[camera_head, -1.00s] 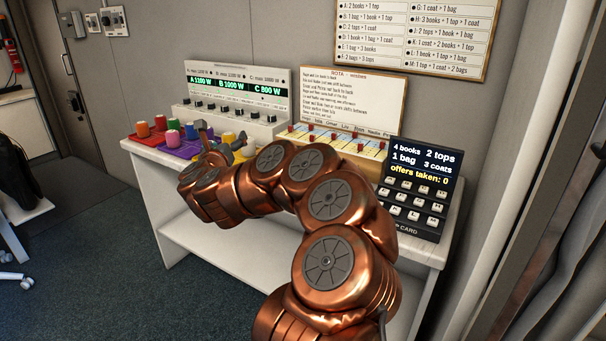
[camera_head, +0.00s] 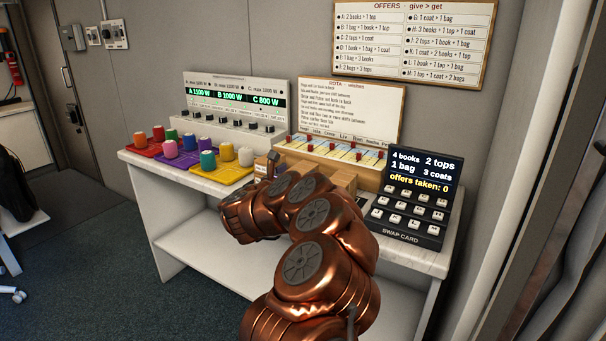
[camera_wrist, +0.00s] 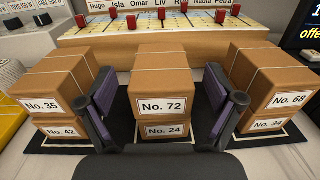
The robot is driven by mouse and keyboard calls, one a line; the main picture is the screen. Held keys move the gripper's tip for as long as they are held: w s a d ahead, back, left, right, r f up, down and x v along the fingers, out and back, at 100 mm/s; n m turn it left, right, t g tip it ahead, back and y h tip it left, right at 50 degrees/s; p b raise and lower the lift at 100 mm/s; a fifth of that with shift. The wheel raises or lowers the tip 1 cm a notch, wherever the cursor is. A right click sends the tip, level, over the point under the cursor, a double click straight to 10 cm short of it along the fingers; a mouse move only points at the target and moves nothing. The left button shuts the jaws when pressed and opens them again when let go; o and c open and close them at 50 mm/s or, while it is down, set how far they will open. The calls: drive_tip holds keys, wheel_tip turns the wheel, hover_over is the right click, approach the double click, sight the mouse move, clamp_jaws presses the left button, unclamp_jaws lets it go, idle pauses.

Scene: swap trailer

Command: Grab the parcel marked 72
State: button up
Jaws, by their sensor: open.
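The parcel marked No. 72 (camera_wrist: 162,74) is a brown box with a pale band and a white label. It sits on the parcel marked No. 24 (camera_wrist: 164,130) in the middle of the wrist view. My gripper (camera_wrist: 163,92) is open and empty, with one finger on each side of the 72 parcel. Gaps show between it and both fingers. In the head view my gripper (camera_head: 268,165) is over the table, and my arm hides most of the parcels.
Parcel No. 35 (camera_wrist: 50,85) is stacked on No. 42 (camera_wrist: 62,130) at left. No. 68 (camera_wrist: 270,80) is stacked on No. 34 (camera_wrist: 268,124) at right. The peg board (camera_wrist: 175,30) stands close behind. The swap card device (camera_head: 418,200) is at the table's right end.

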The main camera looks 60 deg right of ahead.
sight(303, 167)
drive_tip(key=shift+d, duration=1.75)
drive_tip(key=c, duration=1.2)
drive_tip(key=shift+c, duration=0.3)
